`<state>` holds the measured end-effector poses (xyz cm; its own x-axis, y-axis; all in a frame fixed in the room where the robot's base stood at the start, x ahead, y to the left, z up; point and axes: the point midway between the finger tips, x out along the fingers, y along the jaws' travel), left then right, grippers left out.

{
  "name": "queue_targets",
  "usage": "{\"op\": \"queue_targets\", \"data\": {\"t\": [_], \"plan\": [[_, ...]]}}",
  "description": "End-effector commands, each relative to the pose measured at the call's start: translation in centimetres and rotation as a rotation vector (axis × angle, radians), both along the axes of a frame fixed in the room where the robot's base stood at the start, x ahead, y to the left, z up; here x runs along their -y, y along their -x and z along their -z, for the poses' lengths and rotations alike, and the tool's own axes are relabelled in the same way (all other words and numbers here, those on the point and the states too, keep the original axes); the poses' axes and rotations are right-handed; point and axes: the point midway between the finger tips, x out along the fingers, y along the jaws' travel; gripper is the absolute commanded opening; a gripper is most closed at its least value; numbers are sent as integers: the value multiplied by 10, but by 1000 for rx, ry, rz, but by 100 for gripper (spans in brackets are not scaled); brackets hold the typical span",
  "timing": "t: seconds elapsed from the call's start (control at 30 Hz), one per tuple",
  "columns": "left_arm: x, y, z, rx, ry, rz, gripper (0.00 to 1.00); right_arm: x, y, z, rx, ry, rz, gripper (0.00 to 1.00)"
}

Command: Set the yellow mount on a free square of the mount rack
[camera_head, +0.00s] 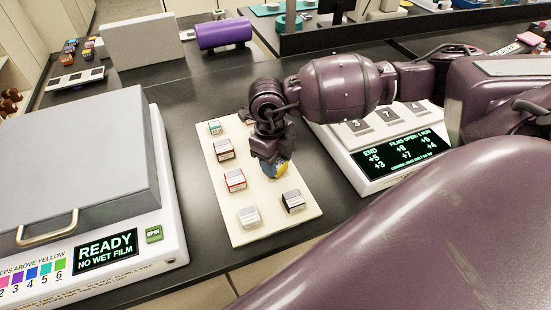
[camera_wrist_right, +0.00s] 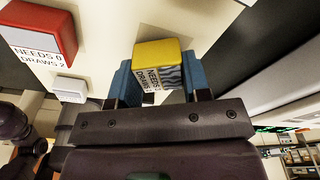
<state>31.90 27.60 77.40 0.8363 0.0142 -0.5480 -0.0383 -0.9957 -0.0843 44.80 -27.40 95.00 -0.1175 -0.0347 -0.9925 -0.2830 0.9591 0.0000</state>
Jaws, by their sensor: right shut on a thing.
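The yellow mount (camera_wrist_right: 157,54) is a small block with a printed label, pinched between the blue fingers of my right gripper (camera_wrist_right: 158,82) in the wrist view. In the head view my right gripper (camera_head: 274,167) points down over the right side of the cream mount rack (camera_head: 257,183), with a little of the yellow mount (camera_head: 284,169) showing. I cannot tell whether the mount touches the rack. The rack holds a teal mount (camera_head: 215,128), a dark red-brown one (camera_head: 224,150), a red one (camera_head: 235,180), a white one (camera_head: 249,216) and a black one (camera_head: 293,201). My left gripper is out of view.
A grey-lidded machine (camera_head: 75,165) reading "READY NO WET FILM" stands left of the rack. A white device with a dark display (camera_head: 402,158) stands to its right. A purple cylinder (camera_head: 223,33) and a grey box (camera_head: 141,42) stand behind. Dark bench shows around the rack.

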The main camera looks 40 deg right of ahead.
Motion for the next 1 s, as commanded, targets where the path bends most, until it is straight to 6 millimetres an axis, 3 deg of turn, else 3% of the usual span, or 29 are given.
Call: {"op": "queue_targets", "data": {"t": [0.4,0.43,0.6,1.0], "plan": [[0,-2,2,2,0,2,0,0,0,5,0,0,0,1],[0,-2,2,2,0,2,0,0,0,5,0,0,0,47],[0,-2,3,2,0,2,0,0,0,5,0,0,0,73],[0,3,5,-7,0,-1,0,0,0,5,0,0,0,69]]}}
